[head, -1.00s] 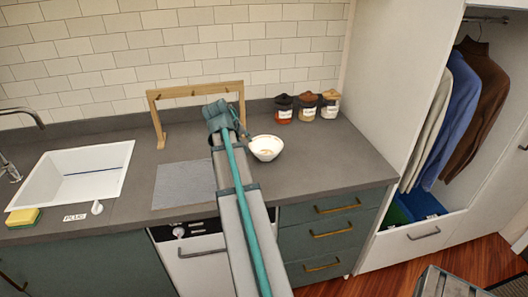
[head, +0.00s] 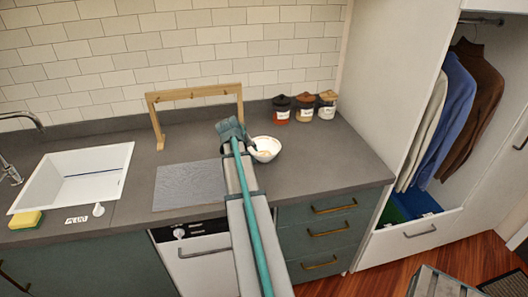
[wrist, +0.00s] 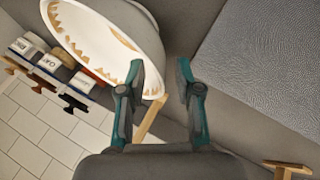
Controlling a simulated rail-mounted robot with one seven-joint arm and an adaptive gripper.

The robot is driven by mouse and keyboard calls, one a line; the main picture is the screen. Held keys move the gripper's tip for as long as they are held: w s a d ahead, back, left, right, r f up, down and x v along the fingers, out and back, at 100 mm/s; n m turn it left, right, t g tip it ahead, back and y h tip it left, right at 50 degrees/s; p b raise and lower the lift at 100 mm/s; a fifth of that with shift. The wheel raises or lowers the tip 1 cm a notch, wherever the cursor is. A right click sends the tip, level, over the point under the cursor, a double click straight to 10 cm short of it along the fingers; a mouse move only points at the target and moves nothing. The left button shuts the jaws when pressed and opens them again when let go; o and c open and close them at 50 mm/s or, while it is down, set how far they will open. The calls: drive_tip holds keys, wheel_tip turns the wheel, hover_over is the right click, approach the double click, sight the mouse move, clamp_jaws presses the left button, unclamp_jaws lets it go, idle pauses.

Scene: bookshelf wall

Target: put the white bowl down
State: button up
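The white bowl (head: 268,146) appears to rest on the grey countertop (head: 325,165), right of the textured mat, with brownish marks showing inside it. In the wrist view the bowl (wrist: 92,22) fills the upper left, its opening facing left. My gripper (head: 248,147) is at the bowl's left side in the head view. In the wrist view my gripper (wrist: 160,75) has its fingers apart. The left finger overlaps the bowl's rim and the right finger is outside the bowl, with a visible gap between them. Whether the left finger touches the bowl I cannot tell.
Three lidded jars (head: 304,107) stand behind the bowl by the wall. A wooden rack (head: 157,125) stands at the back left. The grey mat (head: 187,186) and white sink (head: 75,175) lie to the left. Countertop right of the bowl is clear.

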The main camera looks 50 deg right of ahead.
clamp_jaws()
drive_tip(key=shift+r, duration=0.1)
idle(0.6)
